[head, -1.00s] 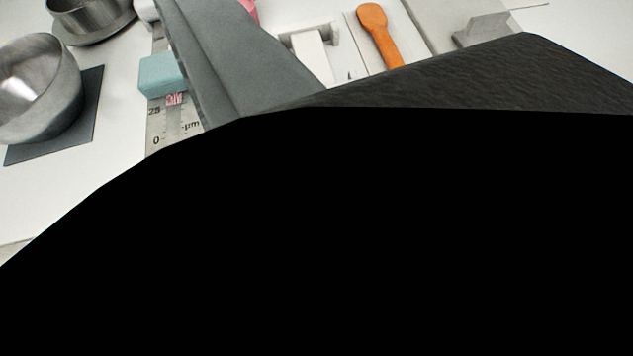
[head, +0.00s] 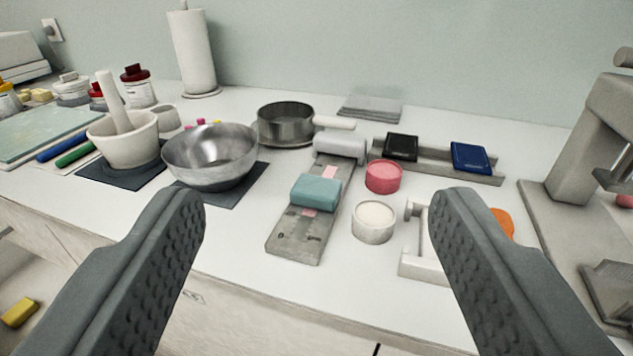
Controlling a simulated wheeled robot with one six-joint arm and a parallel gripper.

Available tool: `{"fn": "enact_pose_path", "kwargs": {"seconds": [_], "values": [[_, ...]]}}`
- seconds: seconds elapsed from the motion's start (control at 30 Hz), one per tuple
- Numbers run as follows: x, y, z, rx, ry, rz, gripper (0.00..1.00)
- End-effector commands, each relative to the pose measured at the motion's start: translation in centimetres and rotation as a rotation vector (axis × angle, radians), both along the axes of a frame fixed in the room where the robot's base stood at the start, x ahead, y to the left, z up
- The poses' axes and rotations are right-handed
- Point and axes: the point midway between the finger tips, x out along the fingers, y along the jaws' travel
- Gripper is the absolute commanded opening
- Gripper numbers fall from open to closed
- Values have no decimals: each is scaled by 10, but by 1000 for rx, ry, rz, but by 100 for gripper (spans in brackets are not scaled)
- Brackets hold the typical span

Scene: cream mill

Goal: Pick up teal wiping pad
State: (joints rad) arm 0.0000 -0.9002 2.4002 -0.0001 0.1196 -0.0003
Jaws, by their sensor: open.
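The teal wiping pad (head: 316,191) is a small rounded block. It lies on a long grey metal plate (head: 293,248) with markings, in the middle of the bench. A grey roller (head: 340,147) with a white handle sits at the far end of that plate. My gripper (head: 317,208) is open and empty in the foreground. One finger is at the left and one at the right. The pad shows in the gap between them, farther away, and the fingers look clear of it.
A steel bowl (head: 210,156) on a dark mat is left of the plate. A cream-filled cup (head: 373,222) and a pink cup (head: 382,176) stand close on its right. A sieve (head: 286,124) is behind. A grey press stand (head: 590,140) is at right. Bare bench lies before the plate.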

Motion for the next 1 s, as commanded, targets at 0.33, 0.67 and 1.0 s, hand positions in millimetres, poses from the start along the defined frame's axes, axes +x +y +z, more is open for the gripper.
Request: {"fn": "enact_pose_path", "kwargs": {"seconds": [0.33,0.67,1.0], "values": [[5,0,1,4,19,0,70],[65,2,12,62,295,-8,70],[131,4,14,130,643,-44,70]]}}
